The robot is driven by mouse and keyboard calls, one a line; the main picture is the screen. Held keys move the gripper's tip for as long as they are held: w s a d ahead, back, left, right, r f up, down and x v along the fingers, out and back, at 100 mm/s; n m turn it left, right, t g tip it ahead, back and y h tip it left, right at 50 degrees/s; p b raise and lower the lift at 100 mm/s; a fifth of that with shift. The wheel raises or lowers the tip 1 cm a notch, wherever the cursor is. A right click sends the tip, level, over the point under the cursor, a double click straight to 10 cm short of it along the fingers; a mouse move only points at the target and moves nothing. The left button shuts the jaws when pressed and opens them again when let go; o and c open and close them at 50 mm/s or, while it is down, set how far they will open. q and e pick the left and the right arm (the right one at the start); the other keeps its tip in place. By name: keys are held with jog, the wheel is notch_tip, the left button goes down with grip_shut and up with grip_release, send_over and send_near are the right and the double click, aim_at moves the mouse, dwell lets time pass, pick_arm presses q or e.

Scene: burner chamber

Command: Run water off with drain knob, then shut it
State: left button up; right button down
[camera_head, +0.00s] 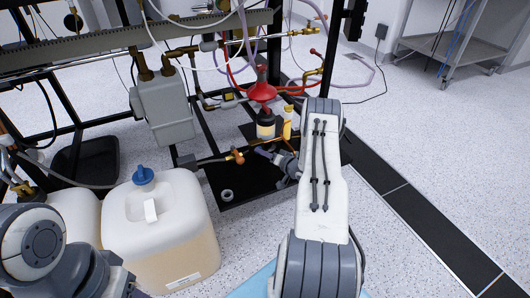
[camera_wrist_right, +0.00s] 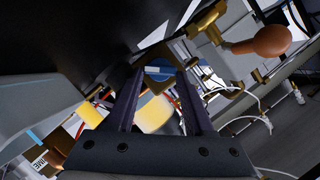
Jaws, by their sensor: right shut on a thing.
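My right gripper (camera_head: 268,153) reaches low under the pipe frame, beside a brass fitting (camera_head: 237,157) on a dark pipe. In the right wrist view its two dark fingers (camera_wrist_right: 160,78) close on a small round blue piece with a pale mark, which looks like the drain knob (camera_wrist_right: 160,69). In the head view the arm and gripper hide this knob. I cannot tell how far it is turned, and no running water shows. My left arm shows at the lower left, with its gripper out of sight.
A white jug with a blue cap (camera_head: 143,176) stands left of the fitting. A red funnel-shaped piece (camera_head: 262,88) over a bottle and a yellow bottle (camera_head: 288,122) stand behind my right gripper. A copper-coloured bulb (camera_wrist_right: 268,41) is close by in the wrist view.

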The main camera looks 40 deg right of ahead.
jog(key=shift+s+d+f+m, duration=0.1)
jog(key=shift+f+m, duration=0.05)
jog(key=shift+m, duration=0.25)
dwell(0.3)
jog(key=shift+c, duration=1.4)
grip_release()
jog(key=p+v, duration=0.5)
jog(key=v, duration=0.5)
jog(key=shift+s, duration=0.25)
jog(key=shift+d, duration=0.15)
